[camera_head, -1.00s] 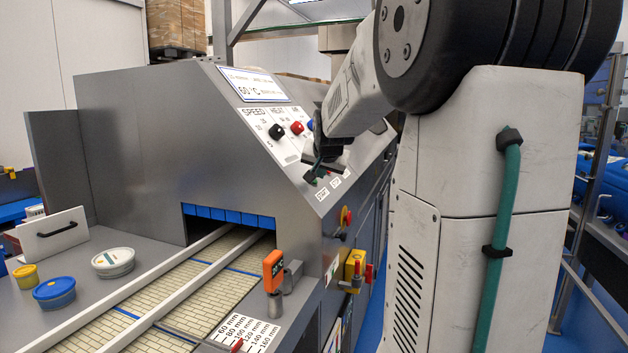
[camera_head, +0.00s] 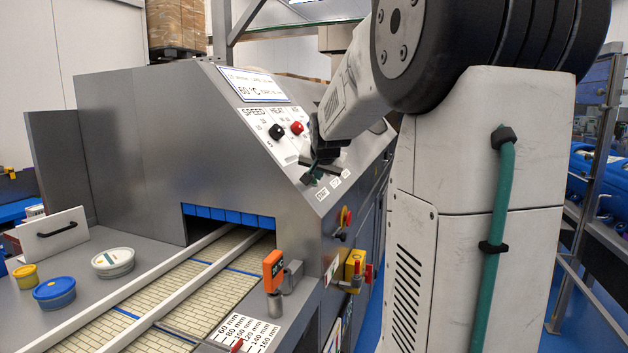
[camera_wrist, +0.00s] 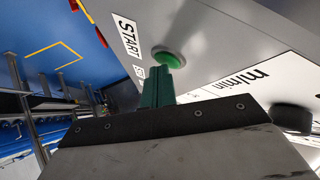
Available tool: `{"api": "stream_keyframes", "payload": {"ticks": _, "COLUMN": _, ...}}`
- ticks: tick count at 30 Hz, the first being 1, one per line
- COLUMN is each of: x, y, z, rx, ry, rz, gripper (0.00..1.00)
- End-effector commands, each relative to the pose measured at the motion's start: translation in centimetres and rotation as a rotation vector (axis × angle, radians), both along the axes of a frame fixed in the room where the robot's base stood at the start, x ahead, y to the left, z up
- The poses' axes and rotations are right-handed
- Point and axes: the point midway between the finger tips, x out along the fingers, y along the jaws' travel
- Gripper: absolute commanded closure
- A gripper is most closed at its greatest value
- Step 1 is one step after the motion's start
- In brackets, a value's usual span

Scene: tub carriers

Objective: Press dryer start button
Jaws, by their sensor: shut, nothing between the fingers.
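The dryer (camera_head: 130,130) is a grey machine with a sloped control panel. Its green start button (camera_wrist: 168,58) shows in the wrist view, beside a white START label (camera_wrist: 127,36). My gripper (camera_wrist: 166,72) has green fingers, closed together and empty. The fingertips are at the button's near edge and overlap part of it; whether they touch or press it I cannot tell. In the head view my gripper (camera_head: 312,178) is low on the sloped panel, just above the START label (camera_head: 321,194), and hides the button.
A black speed knob (camera_head: 276,131) and a red heat knob (camera_head: 297,127) sit higher on the panel. A red-and-yellow switch (camera_head: 346,216) is below it. Tubs (camera_head: 54,292) stand at left.

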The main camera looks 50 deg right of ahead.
Motion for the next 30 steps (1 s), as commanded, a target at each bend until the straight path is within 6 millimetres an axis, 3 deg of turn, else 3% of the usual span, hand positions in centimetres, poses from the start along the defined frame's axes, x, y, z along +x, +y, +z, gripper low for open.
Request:
{"api": "stream_keyframes", "payload": {"ticks": 25, "x": -0.7, "y": -0.3, "z": 0.6, "rx": 0.001, "ry": 0.001, "rz": 0.0, "gripper": 1.0}}
{"api": "stream_keyframes", "payload": {"ticks": 30, "x": -1.5, "y": -0.7, "z": 1.4, "rx": 0.0, "ry": -0.001, "rz": -0.002, "gripper": 1.0}}
